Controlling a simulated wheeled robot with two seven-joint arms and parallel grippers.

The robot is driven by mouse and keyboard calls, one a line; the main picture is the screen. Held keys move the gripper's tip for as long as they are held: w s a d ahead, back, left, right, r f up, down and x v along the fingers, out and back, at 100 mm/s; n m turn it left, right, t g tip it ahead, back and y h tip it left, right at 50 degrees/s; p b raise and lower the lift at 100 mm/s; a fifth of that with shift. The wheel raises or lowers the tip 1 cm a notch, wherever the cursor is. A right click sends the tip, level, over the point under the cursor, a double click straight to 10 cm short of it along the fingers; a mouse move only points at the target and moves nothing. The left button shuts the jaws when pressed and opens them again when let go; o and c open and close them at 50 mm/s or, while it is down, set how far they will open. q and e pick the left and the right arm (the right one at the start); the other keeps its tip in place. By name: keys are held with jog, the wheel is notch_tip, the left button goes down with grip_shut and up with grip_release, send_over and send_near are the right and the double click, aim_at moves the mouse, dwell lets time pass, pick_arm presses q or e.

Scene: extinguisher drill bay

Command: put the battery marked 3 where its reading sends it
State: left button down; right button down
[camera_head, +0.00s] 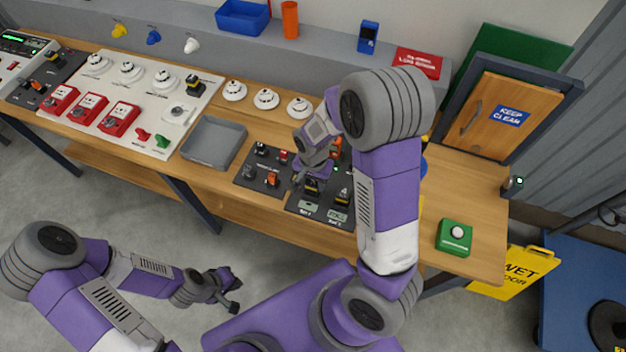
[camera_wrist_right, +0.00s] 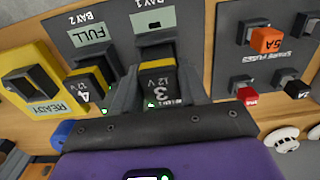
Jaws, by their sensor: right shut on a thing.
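The battery marked 3 (camera_wrist_right: 158,90), black with a yellow band, is at the Bay 1 slot in the right wrist view. My right gripper (camera_wrist_right: 155,108) is shut on it; I cannot tell whether it is fully seated. Bay 1's display (camera_wrist_right: 160,19) shows, but I cannot read it. Beside it, a battery marked 4 (camera_wrist_right: 90,88) is at Bay 2, whose display (camera_wrist_right: 90,34) reads FULL. A yellow holder marked READY (camera_wrist_right: 28,82) is beyond it. In the head view my right gripper (camera_head: 312,172) is over the dark bay board. My left gripper (camera_head: 236,296) is open and empty, off the table's front.
A spare-fuse panel (camera_wrist_right: 225,60) adjoins the bays. A grey tray (camera_head: 214,143) is left of them, then a white detector board (camera_head: 150,120). A green button box (camera_head: 454,237) is at the right end. My right arm hides part of the table.

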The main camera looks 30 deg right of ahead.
jog(key=shift+f+b, duration=0.5)
jog(key=shift+f, duration=0.25)
jog(key=shift+c, duration=0.9)
grip_release()
jog(key=shift+r, duration=0.1)
jog(key=shift+r+p, duration=3.2)
jog(key=shift+r, duration=0.3)
jog(key=shift+f, duration=0.1)
